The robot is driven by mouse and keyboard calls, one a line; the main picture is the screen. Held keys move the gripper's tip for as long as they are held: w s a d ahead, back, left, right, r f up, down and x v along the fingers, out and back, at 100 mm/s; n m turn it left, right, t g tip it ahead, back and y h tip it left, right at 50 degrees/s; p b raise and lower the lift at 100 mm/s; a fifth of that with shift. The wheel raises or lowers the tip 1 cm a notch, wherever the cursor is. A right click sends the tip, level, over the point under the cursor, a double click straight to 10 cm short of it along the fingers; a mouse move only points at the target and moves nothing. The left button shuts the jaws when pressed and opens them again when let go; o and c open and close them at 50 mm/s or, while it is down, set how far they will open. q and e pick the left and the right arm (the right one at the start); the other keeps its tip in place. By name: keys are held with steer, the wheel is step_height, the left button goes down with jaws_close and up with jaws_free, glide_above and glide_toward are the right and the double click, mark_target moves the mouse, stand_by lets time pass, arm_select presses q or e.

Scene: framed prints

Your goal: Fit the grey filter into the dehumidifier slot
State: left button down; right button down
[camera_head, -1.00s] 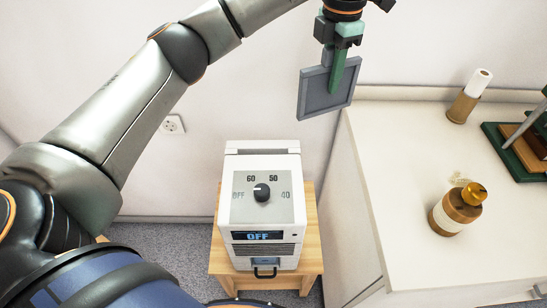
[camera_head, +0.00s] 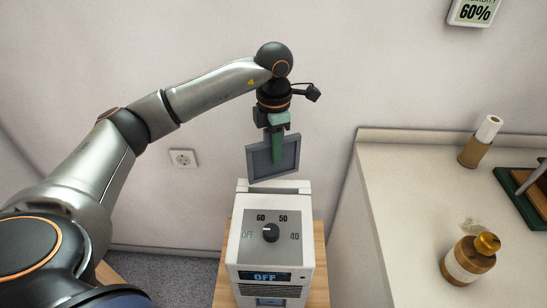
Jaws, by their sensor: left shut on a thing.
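The grey filter (camera_head: 287,158), a flat framed square panel, hangs upright in my left gripper (camera_head: 276,155), whose green fingers are shut on it. The filter is just above the rear top edge of the white dehumidifier (camera_head: 246,258), close over the raised back part where a slot line (camera_head: 275,189) shows. I cannot tell whether its lower edge touches or enters the slot. The dehumidifier has a dark dial (camera_head: 271,232) on top and a display (camera_head: 265,276) reading OFF. My right gripper is not in view.
The dehumidifier stands on a wooden stand (camera_head: 319,265). To the right, a white counter (camera_head: 400,215) holds a brown and white bottle (camera_head: 468,259), a roll-like item (camera_head: 480,142) and a green tray (camera_head: 515,200). A wall socket (camera_head: 183,158) is at left.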

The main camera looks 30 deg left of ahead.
mark_target(273, 176)
arm_select(q)
step_height(273, 176, down, 3)
steer(key=shift+f, duration=0.15)
steer(key=shift+f, duration=0.55)
steer(key=c, duration=0.8)
jaws_free()
steer(key=shift+o, duration=0.2)
steer(key=shift+r, duration=0.1)
step_height(273, 176, up, 13)
steer(key=shift+r, duration=0.1)
steer(key=shift+s, duration=0.1)
